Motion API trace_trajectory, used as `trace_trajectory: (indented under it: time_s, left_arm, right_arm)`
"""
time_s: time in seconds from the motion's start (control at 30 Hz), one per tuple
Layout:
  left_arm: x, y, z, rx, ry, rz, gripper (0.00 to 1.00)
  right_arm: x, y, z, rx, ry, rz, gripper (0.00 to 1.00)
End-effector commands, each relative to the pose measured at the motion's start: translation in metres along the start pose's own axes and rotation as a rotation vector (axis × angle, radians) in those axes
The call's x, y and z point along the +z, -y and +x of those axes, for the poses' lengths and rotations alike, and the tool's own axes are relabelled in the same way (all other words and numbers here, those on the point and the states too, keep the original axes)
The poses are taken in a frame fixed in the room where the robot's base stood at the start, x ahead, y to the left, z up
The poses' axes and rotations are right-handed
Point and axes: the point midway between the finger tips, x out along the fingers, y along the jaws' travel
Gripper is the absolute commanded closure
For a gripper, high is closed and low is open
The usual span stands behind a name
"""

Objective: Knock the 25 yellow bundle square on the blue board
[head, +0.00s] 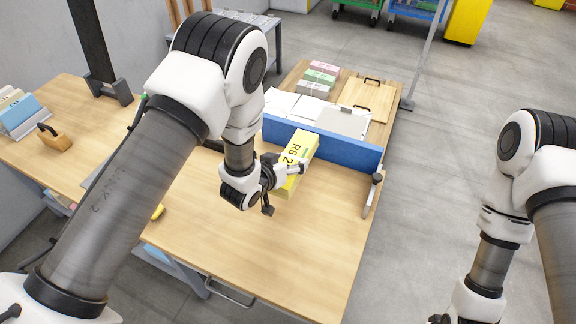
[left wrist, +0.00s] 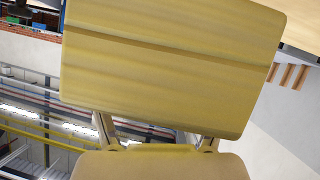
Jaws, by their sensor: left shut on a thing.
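The yellow bundle (head: 298,152), marked "R6 2" with the rest of the label covered, is held tilted over the wooden table. Its far end overlaps the blue board (head: 348,151) in the head view; I cannot tell whether they touch. My left gripper (head: 284,174) is shut on the near part of the bundle. In the left wrist view the yellow bundle (left wrist: 170,65) fills the upper middle and hides the board. My right gripper (head: 440,318) is only partly in view at the bottom edge, away from the table, and its jaws cannot be made out.
Behind the board lie white paper sheets, pink, green and grey bundles (head: 320,76), and a wooden board with a handle (head: 367,99). A metal clamp-like piece (head: 372,195) stands at the right table edge. The front tabletop (head: 270,250) is clear.

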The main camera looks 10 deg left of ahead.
Motion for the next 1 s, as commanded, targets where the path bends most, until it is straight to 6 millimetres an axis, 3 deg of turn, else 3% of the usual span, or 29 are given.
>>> trace_trajectory:
  time_s: [0.5, 1.0]
  left_arm:
    - [0.06, 0.016, 0.032, -0.002, -0.003, -0.003, 0.94]
    - [0.062, 0.016, 0.032, -0.002, -0.003, -0.003, 0.94]
  right_arm:
    - [0.0, -0.001, 0.06, 0.0, 0.0, 0.0, 0.5]
    - [0.0, 0.0, 0.06, 0.0, 0.0, 0.0, 0.5]
